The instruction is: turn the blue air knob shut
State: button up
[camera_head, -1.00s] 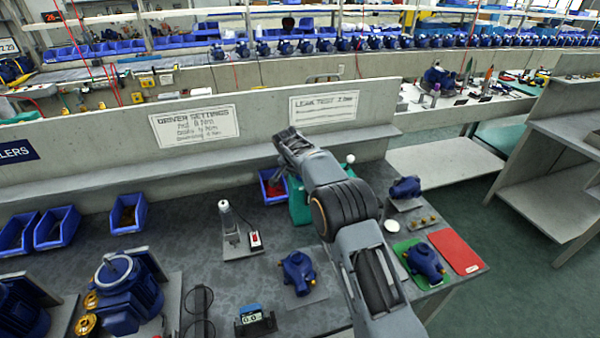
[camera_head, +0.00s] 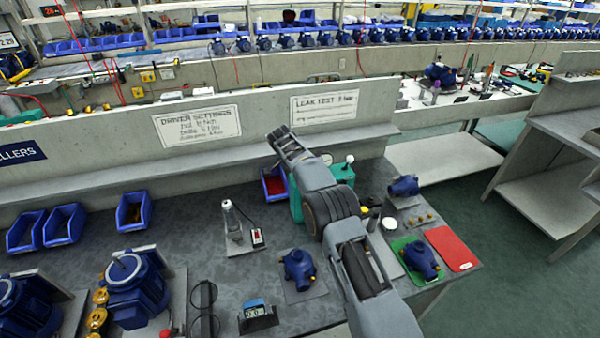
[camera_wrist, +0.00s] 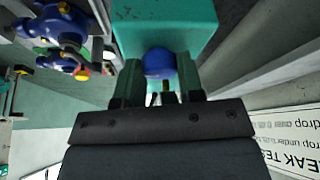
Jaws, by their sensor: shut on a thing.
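The blue air knob (camera_wrist: 159,63) shows in the wrist view on the face of a teal box. My gripper (camera_wrist: 158,85) has its two dark fingers on either side of the knob, shut on it. The teal box (camera_wrist: 165,18) fills the top middle of the wrist view. In the head view the teal box (camera_head: 341,173) stands at the back of the bench, with a white-balled lever on top. My arm covers part of the box there, and the knob and fingertips are hidden.
A blue bin with red contents (camera_head: 273,186) stands left of the teal box. A blue pump (camera_head: 298,268) sits on a grey plate in front. Another pump (camera_head: 420,258) rests on a green mat, beside a red mat (camera_head: 452,248). A low wall runs behind the bench.

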jog(key=o, duration=0.9)
jog(key=p+v, duration=0.2)
jog(key=v, duration=1.1)
jog(key=shift+s+a+r, duration=0.1)
jog(key=shift+r, duration=0.25)
